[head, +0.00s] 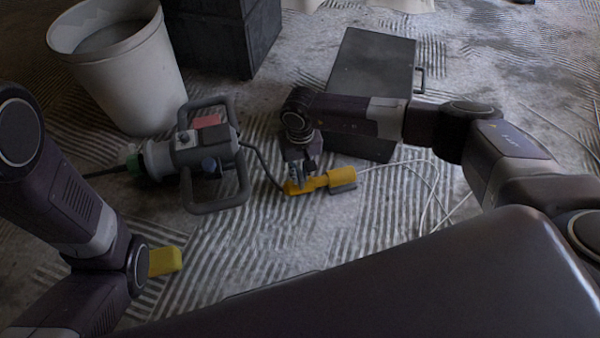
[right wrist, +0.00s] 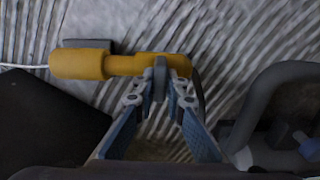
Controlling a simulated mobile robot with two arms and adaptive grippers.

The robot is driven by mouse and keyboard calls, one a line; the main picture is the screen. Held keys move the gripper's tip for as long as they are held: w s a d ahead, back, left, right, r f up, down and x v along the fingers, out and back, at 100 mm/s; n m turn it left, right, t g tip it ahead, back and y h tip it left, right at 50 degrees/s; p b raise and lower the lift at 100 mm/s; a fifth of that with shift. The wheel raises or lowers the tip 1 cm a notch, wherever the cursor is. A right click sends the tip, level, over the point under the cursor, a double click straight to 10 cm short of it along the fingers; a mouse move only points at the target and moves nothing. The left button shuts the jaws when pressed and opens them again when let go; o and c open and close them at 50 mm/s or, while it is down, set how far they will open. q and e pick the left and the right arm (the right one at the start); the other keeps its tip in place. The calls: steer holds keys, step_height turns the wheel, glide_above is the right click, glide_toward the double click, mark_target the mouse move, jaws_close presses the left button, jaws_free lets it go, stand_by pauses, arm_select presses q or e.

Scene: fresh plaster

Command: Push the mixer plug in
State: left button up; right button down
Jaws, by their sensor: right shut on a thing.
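The mixer (head: 205,155) lies on the floor at centre left, a grey-framed machine with a dark cable running right to its yellow plug (head: 294,187). My right gripper (head: 298,172) is shut on this plug, which also shows between its fingers in the right wrist view (right wrist: 180,65). A yellow extension socket (head: 341,178) with a white cable lies in line with the plug; in the right wrist view the socket (right wrist: 78,64) is at the left. A narrower yellow neck spans between them; I cannot tell how deep it sits. My left gripper is not visible.
A grey block (head: 344,188) is beside the socket. A dark case (head: 372,75) stands behind my right arm. A white bucket (head: 130,80) and dark crate (head: 215,35) stand at the back left. A yellow block (head: 165,261) shows beside my left arm. White cable loops at right.

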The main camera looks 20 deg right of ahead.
steer(key=shift+s+d+p, duration=0.1)
steer(key=shift+d+p, duration=0.25)
steer(key=shift+d, duration=2.2)
steer(key=c, duration=2)
jaws_free()
steer(key=shift+o, duration=0.2)
step_height(320, 180, up, 12)
